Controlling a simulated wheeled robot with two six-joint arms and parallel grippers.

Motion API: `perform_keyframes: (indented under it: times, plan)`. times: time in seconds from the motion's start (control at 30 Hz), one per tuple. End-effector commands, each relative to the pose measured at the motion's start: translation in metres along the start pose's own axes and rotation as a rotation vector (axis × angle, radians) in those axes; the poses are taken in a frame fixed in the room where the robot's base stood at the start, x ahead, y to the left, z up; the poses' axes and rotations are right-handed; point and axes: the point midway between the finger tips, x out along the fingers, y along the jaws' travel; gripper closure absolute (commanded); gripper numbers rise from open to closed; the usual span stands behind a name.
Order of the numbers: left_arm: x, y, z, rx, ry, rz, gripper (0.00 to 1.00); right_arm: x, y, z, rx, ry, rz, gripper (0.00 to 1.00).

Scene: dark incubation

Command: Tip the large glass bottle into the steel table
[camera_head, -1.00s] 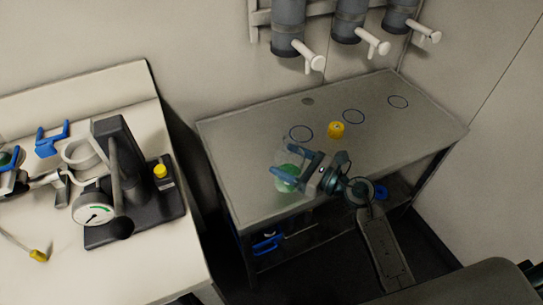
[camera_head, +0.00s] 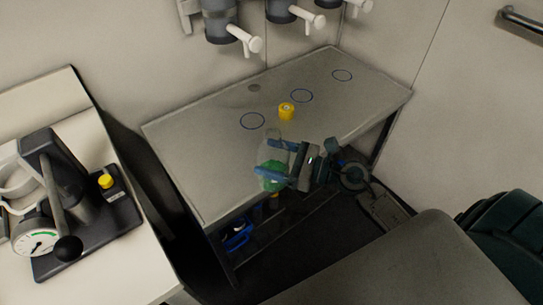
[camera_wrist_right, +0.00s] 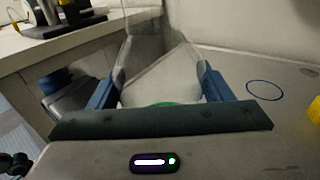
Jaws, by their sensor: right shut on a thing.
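The large glass bottle (camera_head: 266,157) is clear, with green contents low down. In the head view it looks roughly upright at the front edge of the steel table (camera_head: 190,160); I cannot tell whether it touches the table. My right gripper (camera_head: 276,162) is shut on the bottle, its blue fingers on either side. In the right wrist view the clear bottle (camera_wrist_right: 158,72) sits between the fingers, with green at its lower end. The table top has blue circles and a small dark round spot (camera_head: 254,87). My left gripper is not in view.
A yellow-capped object (camera_head: 286,111) stands on the table behind the bottle. Grey dispensers (camera_head: 220,22) with white handles hang on the wall above. A white bench (camera_head: 110,255) with a dark gauge press (camera_head: 75,190) stands left, across a gap. The table's left part is clear.

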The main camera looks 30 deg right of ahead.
Motion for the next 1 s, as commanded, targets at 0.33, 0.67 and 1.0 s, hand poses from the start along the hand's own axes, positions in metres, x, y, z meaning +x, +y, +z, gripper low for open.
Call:
perform_keyframes:
  times: [0.33,0.67,1.0]
  plan:
    - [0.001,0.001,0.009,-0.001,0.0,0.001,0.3,0.015,-0.06,0.016,-0.005,0.002,0.004,0.72]
    - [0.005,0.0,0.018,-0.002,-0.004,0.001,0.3,0.022,-0.113,0.034,0.01,-0.001,0.0,0.72]
    - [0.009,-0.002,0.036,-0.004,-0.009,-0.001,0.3,0.021,-0.131,0.019,0.208,-0.014,-0.001,0.72]
